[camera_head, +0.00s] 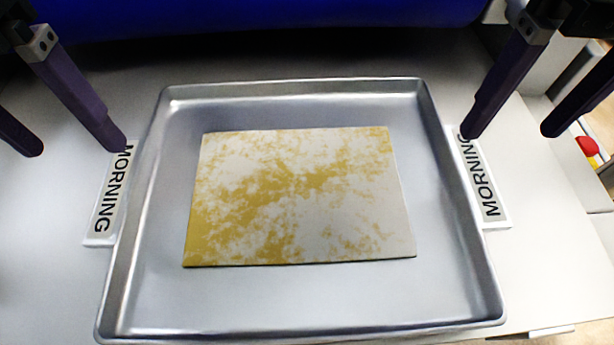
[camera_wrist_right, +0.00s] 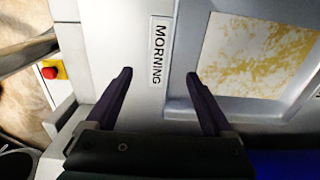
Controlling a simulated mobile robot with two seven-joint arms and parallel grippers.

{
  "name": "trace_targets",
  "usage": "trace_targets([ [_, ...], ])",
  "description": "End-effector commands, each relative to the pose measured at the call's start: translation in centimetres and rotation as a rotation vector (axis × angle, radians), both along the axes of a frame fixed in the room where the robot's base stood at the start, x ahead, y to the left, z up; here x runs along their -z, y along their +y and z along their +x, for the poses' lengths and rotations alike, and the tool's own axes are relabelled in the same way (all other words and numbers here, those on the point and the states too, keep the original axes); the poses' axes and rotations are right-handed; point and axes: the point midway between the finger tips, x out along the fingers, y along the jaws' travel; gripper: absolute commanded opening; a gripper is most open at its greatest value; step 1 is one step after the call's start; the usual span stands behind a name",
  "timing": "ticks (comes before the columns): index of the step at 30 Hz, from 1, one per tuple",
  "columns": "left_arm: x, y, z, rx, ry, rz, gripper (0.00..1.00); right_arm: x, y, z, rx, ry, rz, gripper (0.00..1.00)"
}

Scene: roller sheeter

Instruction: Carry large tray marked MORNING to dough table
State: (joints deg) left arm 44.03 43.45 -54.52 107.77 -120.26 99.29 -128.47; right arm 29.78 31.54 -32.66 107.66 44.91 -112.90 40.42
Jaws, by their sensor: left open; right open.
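The large metal tray (camera_head: 300,300) rests on a pale flat surface in the head view, with a white label marked MORNING on its left side (camera_head: 108,200) and another on its right side (camera_head: 487,190). A flat rectangular dough sheet (camera_head: 300,195), yellow and white, lies in it. My left gripper (camera_head: 80,148) is open and empty at the tray's left label. My right gripper (camera_head: 505,135) is open and empty at the right label. In the right wrist view, the right label (camera_wrist_right: 160,50) and tray rim (camera_wrist_right: 190,45) show beyond the open fingers (camera_wrist_right: 160,78). I cannot tell whether any finger touches the tray.
A blue roller or cover (camera_head: 260,15) runs along the far edge behind the tray. A red button (camera_head: 587,146) stands at the right; it also shows on a yellow base in the wrist view (camera_wrist_right: 50,72). The pale surface (camera_head: 40,280) is bare left of the tray.

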Motion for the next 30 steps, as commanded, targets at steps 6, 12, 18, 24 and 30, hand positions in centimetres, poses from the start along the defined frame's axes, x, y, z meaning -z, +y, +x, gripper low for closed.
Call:
trace_targets([
  [6,4.0,-0.1,-0.2,-0.002,0.006,-0.001,0.86,4.0,0.0,-0.1,0.002,0.006,-0.001,0.86],
  [12,6.7,-0.1,-0.1,-0.001,0.003,-0.002,0.86,6.7,0.0,-0.1,0.001,0.004,0.0,0.86],
  [18,7.8,0.0,0.0,0.0,0.0,-0.001,0.86,7.8,0.0,0.0,-0.001,0.001,-0.001,0.86],
  [24,7.9,0.0,0.0,0.0,-0.001,-0.001,0.86,7.9,0.0,0.0,-0.001,0.0,0.0,0.86],
  [30,7.8,0.0,0.0,0.0,-0.001,-0.001,0.72,7.9,0.0,0.0,0.0,0.001,0.0,0.72],
])
